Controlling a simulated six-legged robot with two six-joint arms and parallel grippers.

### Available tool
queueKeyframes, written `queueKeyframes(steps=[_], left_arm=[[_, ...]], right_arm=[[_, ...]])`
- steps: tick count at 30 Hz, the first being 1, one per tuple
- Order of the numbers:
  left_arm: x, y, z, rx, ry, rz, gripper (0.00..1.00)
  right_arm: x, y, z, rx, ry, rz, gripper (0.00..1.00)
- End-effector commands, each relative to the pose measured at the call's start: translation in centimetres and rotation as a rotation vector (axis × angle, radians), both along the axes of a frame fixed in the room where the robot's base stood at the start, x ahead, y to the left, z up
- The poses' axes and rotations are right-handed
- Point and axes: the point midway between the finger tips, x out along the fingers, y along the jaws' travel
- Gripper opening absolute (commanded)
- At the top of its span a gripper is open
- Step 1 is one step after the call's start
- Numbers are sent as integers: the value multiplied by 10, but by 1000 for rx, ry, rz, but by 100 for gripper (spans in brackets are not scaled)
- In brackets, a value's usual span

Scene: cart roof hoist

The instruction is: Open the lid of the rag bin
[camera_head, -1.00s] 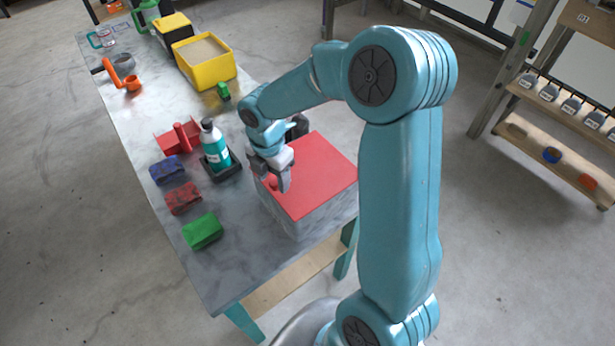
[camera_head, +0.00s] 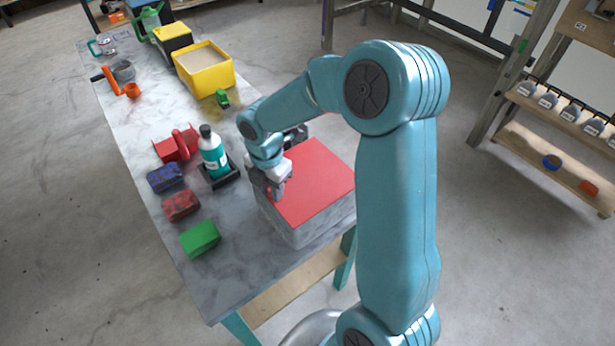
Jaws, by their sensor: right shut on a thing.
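The rag bin (camera_head: 308,225) is a grey box at the near end of the bench. Its red lid (camera_head: 318,182) lies on top and looks closed. My right gripper (camera_head: 273,190) is at the lid's left edge, pointing down. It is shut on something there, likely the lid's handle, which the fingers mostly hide. My left gripper is not in view.
Left of the bin stand a teal bottle (camera_head: 212,153) in a dark tray and folded rags: blue (camera_head: 165,177), red (camera_head: 181,205) and green (camera_head: 200,238). A yellow bin (camera_head: 205,70) stands farther back. A shelf rack (camera_head: 560,130) is at the right.

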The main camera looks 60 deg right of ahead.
Motion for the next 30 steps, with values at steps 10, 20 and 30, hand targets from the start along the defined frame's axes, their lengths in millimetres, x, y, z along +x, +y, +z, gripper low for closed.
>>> queueKeyframes(steps=[10, 20, 30], left_arm=[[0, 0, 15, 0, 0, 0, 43], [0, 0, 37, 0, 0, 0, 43], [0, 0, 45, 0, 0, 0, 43]], right_arm=[[-1, -4, 17, -1, 1, -1, 17], [-4, -10, 42, -1, 2, -2, 18], [-5, -13, 52, 0, 3, 0, 18]])
